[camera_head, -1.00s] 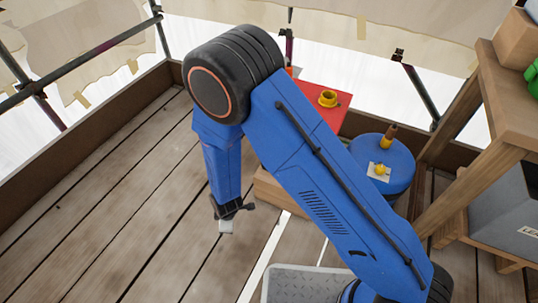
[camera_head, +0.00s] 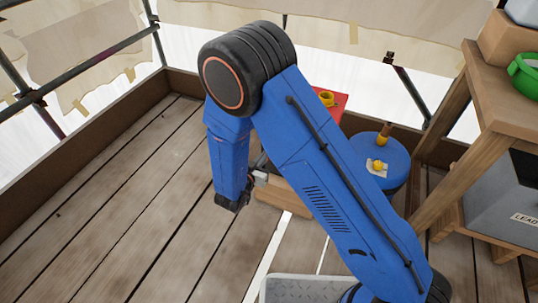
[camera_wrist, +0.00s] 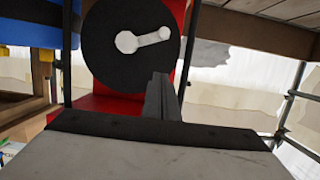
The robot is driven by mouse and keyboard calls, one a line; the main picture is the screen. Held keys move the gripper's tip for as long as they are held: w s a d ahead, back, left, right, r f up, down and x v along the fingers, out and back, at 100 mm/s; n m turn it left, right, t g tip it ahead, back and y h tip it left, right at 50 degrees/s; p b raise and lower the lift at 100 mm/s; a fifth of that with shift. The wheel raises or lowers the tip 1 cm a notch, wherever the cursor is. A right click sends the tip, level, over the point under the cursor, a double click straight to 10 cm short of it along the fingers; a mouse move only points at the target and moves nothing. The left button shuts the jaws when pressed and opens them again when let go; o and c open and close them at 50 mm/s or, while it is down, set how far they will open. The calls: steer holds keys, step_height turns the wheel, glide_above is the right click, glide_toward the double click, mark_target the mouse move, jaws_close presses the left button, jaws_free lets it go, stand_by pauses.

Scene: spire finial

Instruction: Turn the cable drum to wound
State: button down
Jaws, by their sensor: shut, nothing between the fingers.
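A round dark disc (camera_wrist: 128,42) with a pale crank-like piece (camera_wrist: 143,40) shows in the wrist view, set on a red body (camera_wrist: 105,104). It looks like the cable drum, though no label shows. In the head view only part of a red box (camera_head: 335,97) with a yellow fitting shows behind my arm; the disc is hidden there. My gripper (camera_wrist: 160,95) is shut and empty. Its fingers overlap the disc's lower right edge in the wrist view; I cannot tell whether they touch it. In the head view the gripper (camera_head: 261,176) is beside a wooden block.
A blue round container (camera_head: 385,150) with a yellow knob stands right of the red box. A wooden shelf (camera_head: 490,150) with a green item (camera_head: 525,75) and a grey box (camera_head: 505,205) is at the right. The plank floor at left is clear.

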steer(key=w+d+f, duration=0.3)
steer(key=w+f, duration=0.3)
steer(key=w, duration=0.3)
steer(key=shift+f, duration=0.25)
steer(key=shift+d, duration=0.1)
steer(key=shift+f, duration=0.1)
stand_by(0.3)
